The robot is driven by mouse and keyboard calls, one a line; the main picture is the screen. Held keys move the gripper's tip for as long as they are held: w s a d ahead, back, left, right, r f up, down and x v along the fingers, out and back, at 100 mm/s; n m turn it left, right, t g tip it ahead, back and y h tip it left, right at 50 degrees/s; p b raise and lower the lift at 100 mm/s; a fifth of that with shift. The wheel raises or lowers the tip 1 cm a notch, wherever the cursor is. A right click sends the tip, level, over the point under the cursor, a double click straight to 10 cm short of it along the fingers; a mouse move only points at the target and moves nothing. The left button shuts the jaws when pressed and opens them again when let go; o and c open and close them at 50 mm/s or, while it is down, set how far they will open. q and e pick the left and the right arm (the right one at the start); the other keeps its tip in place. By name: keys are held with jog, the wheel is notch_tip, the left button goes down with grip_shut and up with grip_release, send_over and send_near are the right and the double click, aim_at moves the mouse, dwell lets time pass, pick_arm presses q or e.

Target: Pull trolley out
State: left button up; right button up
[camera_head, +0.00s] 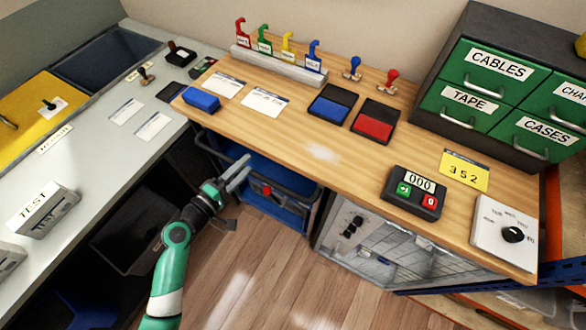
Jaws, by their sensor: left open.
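A blue trolley (268,212) with a dark grey rail handle (276,181) stands under the wooden workbench, in the bay at the centre left. A red knob or button (267,191) shows at its front. My left gripper (239,172) is open and empty, with its fingers at the left part of the trolley's handle. I cannot tell whether the fingers touch the rail or only overlap it in the picture. The back of the trolley is hidden under the bench top. My right gripper is not in view.
The bench top (330,167) overhangs the trolley. A metal cabinet (372,244) with a glossy front stands right of the trolley. A dark bin (130,235) sits under the grey counter on the left. The wooden floor (265,285) in front is clear.

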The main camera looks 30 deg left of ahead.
pick_arm(q)
jog(key=s+a+f+n+y+b, duration=0.1)
jog(key=s+a+f+b, duration=0.25)
jog(key=f, duration=0.65)
jog(key=w+f+b, duration=0.1)
jog(key=w+b, duration=0.2)
jog(key=w, duration=0.8)
jog(key=shift+w+d+f+g, duration=0.15)
jog(key=shift+d+f+g, duration=0.15)
jog(key=shift+d+f, duration=0.05)
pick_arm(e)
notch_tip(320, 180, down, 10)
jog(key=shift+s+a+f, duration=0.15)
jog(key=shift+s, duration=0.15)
pick_arm(q)
jog(key=shift+c, duration=0.2)
grip_shut()
